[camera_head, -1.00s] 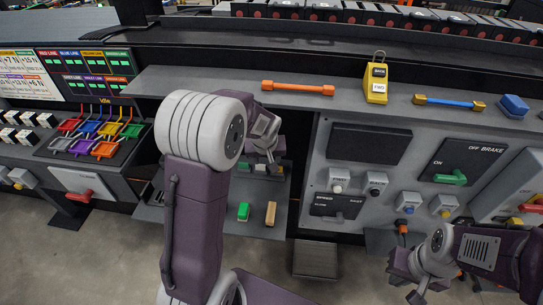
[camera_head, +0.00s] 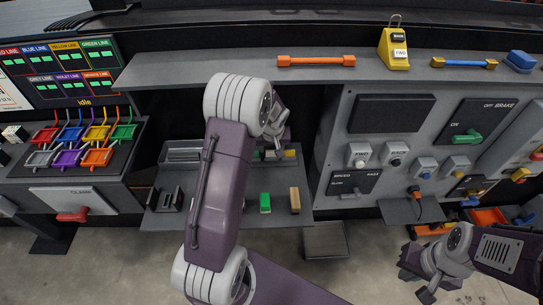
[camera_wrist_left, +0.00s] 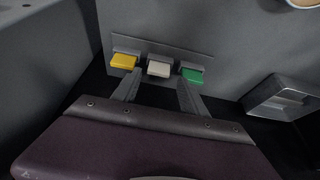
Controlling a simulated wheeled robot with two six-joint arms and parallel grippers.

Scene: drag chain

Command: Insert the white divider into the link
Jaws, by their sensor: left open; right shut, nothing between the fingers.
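The white divider (camera_wrist_left: 159,69) sits in a grey holder in the left wrist view, between a yellow divider (camera_wrist_left: 123,61) and a green divider (camera_wrist_left: 192,75). My left gripper (camera_wrist_left: 157,90) is open, its two fingers pointing toward the holder. The fingertips lie either side of the white divider in the picture, and nothing is held. In the head view my left gripper (camera_head: 276,138) is over the back of a grey shelf, partly covered by my own arm. My right gripper (camera_head: 420,285) is shut and empty, low at the right. I cannot make out the link with certainty.
A green block (camera_head: 265,203) and a tan block (camera_head: 295,200) lie on the grey shelf (camera_head: 240,215). A dark slotted part (camera_head: 168,198) stands at its left. A control panel (camera_head: 400,140) is right of the shelf. A metal box (camera_wrist_left: 283,97) is right of the holder.

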